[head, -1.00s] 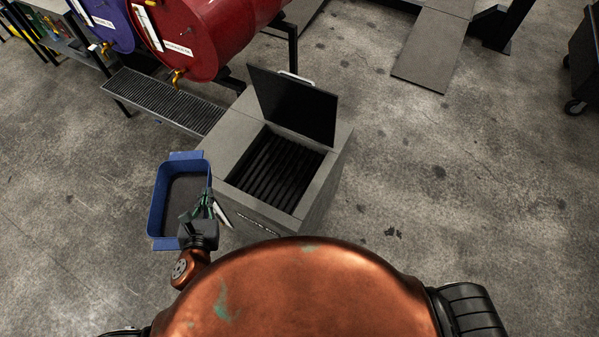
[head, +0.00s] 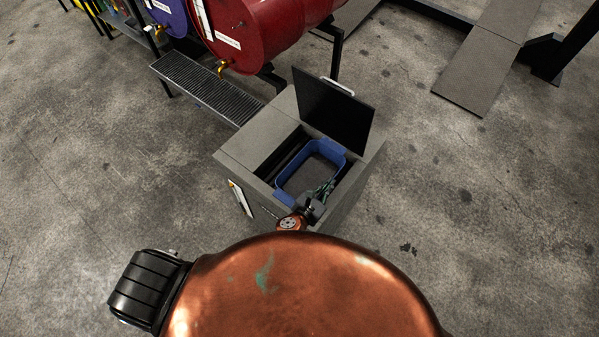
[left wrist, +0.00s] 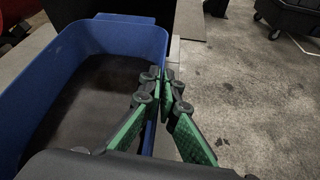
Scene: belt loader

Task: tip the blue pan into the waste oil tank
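The blue pan (head: 283,183) is a rectangular tray with dark liquid inside, and looks level. In the head view it is over the grated opening of the grey waste oil tank (head: 240,150), whose black lid (head: 332,105) stands open behind it. My left gripper (head: 322,190) is at the pan's near right side. In the left wrist view the green-padded fingers of my left gripper (left wrist: 160,98) are closed on the rim of the pan (left wrist: 45,85). The pan hides much of the grate. My right gripper does not show.
A red drum (head: 250,35) and a purple drum (head: 170,15) lie on a rack behind the tank, with a drip grating (head: 205,88) below. A grey ramp (head: 475,75) is at the upper right. The concrete floor on both sides is clear.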

